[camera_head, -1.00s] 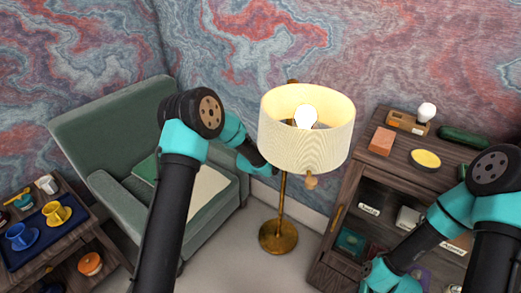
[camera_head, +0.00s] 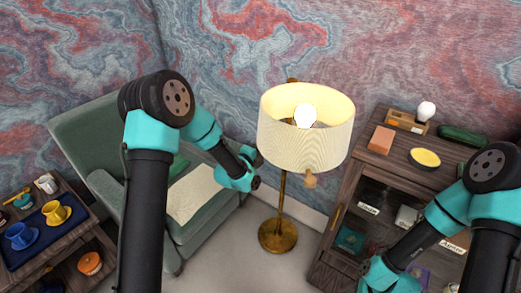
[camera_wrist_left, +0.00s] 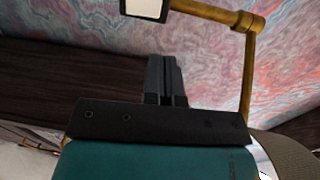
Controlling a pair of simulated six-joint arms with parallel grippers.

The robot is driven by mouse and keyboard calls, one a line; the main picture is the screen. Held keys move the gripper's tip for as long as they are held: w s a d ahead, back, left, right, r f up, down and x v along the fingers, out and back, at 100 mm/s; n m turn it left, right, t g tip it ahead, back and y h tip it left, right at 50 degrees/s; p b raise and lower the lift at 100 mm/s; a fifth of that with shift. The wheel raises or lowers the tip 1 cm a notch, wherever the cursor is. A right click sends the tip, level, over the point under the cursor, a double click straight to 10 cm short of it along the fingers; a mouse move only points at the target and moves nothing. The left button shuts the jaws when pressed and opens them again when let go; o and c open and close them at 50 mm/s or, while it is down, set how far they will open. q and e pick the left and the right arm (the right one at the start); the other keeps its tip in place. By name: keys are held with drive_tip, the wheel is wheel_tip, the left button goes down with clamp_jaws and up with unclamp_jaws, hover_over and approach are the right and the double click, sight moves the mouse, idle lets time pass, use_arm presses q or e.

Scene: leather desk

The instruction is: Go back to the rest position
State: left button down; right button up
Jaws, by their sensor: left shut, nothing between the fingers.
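My left gripper (camera_wrist_left: 163,60) shows in the left wrist view with its two dark fingers together and nothing between them. In the head view my left arm comes up from the bottom left, bends at a high elbow and reaches right, its wrist close to the left side of the lit floor lamp (camera_head: 305,140). The fingers cannot be made out there. My right arm reaches down and left in front of the cabinet (camera_head: 335,225), and its gripper is not visible.
The lamp's brass base (camera_head: 278,235) stands on the floor between the green armchair (camera_head: 95,130) and the cabinet. A small table at left holds a blue tray (camera_head: 48,238) with cups. A bulb (camera_head: 426,110), an orange block (camera_head: 381,140) and a yellow-topped dish (camera_head: 425,158) sit on the cabinet.

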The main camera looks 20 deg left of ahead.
use_arm(q)
drive_tip(key=s+a+f+n+g+y, duration=0.2)
drive_tip(key=s+f+n+g, duration=0.6)
drive_tip(key=s+f+n, duration=0.65)
drive_tip(key=s+f+n+g, duration=0.3)
drive_tip(key=s+f+n, duration=0.1)
drive_tip(key=s, duration=0.6)
drive_tip(key=s+a+f+n+g, duration=0.1)
drive_tip(key=s+f+n+g, duration=0.3)
drive_tip(key=s, duration=0.6)
wheel_tip(320, 180, down, 3)
drive_tip(key=shift+r+n, duration=0.15)
drive_tip(key=shift+n, duration=0.5)
